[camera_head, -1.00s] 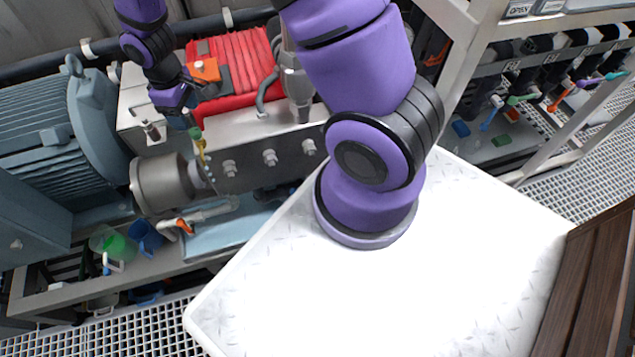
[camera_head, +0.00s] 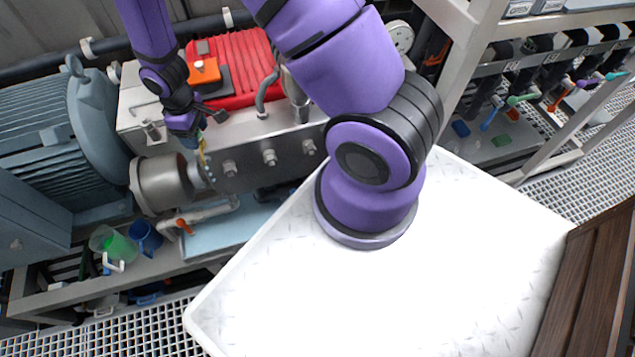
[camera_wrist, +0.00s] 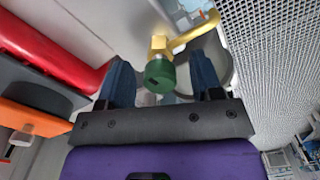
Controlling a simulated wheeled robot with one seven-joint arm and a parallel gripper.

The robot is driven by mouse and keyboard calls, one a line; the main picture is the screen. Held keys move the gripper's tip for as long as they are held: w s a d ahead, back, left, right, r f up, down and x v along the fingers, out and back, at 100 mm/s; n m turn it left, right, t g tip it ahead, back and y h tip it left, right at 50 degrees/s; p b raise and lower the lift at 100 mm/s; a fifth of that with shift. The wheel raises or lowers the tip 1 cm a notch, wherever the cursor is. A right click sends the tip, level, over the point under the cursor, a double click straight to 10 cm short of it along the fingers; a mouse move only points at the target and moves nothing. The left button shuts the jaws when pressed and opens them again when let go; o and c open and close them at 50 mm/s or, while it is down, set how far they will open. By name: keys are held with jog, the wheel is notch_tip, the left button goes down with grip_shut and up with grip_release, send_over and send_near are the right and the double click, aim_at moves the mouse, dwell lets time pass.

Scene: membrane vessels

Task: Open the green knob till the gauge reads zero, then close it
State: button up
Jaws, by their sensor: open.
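The green knob (camera_wrist: 159,76) sits on a brass valve fitting (camera_wrist: 158,45) with a curved brass pipe. In the wrist view it lies between the two blue fingers of my gripper (camera_wrist: 161,62), which is open, with a gap visible on both sides of the knob. In the head view my gripper (camera_head: 194,139) is just above the brass pipe (camera_head: 203,160), at the end of the steel cylinder, and hides the knob. A round, white-faced gauge (camera_head: 401,36) shows partly behind my arm; its reading is too small to tell.
A red ribbed pump block (camera_head: 235,70) with an orange box (camera_head: 204,71) stands behind my gripper. The steel cylinder (camera_head: 160,184) and a large blue-grey motor (camera_head: 40,120) are to the left. A rack with coloured valve handles stands right.

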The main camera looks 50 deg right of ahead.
jog(key=c, duration=0.9)
jog(key=m, duration=0.4)
jog(key=shift+m, duration=0.4)
jog(key=m, duration=0.5)
jog(key=shift+m, duration=0.3)
jog(key=m, duration=0.9)
jog(key=shift+m, duration=0.4)
jog(key=shift+c, duration=0.2)
jog(key=o, duration=0.9)
jog(key=shift+o, duration=0.2)
notch_tip(320, 180, up, 11)
jog(key=shift+f, duration=0.1)
